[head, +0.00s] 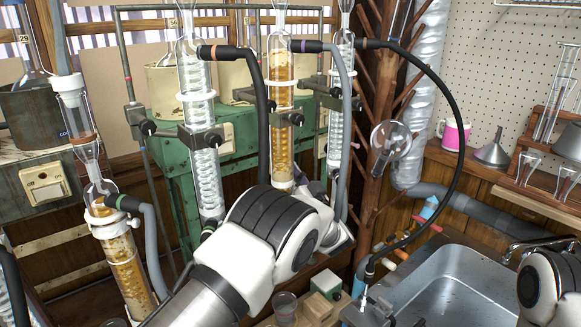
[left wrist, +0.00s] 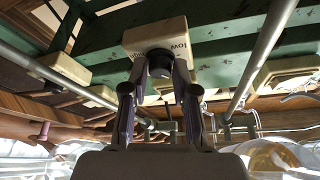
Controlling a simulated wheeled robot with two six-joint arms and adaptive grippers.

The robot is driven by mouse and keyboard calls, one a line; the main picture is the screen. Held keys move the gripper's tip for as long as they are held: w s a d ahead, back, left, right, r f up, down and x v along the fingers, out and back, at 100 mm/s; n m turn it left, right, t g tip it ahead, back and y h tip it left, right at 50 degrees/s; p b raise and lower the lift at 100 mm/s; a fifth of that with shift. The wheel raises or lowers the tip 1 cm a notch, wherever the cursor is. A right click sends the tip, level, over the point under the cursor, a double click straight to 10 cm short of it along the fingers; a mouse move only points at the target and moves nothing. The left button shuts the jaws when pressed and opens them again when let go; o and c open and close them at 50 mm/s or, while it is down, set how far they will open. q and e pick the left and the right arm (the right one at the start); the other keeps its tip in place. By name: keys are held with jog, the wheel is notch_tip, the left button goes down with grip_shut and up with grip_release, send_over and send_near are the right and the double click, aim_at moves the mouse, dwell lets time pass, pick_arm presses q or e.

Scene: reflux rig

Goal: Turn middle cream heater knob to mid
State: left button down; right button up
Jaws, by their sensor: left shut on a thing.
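In the left wrist view a cream heater box (left wrist: 157,35) is mounted on a green frame, with the printed word "LOW" partly visible and upside down. A dark round knob (left wrist: 160,60) projects from it. My left gripper (left wrist: 160,76) has its two fingers closed around this knob, one on each side. The knob's pointer and setting cannot be made out. In the head view my left arm covers the gripper and this heater.
Glass condensers (head: 201,120) and an amber-filled column (head: 281,110) stand close around my left arm, with hoses (head: 262,100) hanging nearby. Another cream box (head: 45,187) is at the left. A metal sink (head: 450,285) lies to the right. Metal rods (left wrist: 265,50) flank the gripper.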

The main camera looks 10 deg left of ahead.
pick_arm(q)
jog(key=shift+r+m, duration=0.2)
jog(key=shift+m, duration=0.2)
jog(key=c, duration=0.9)
grip_release()
jog(key=shift+w+a+f, duration=0.1)
jog(key=shift+f, duration=0.05)
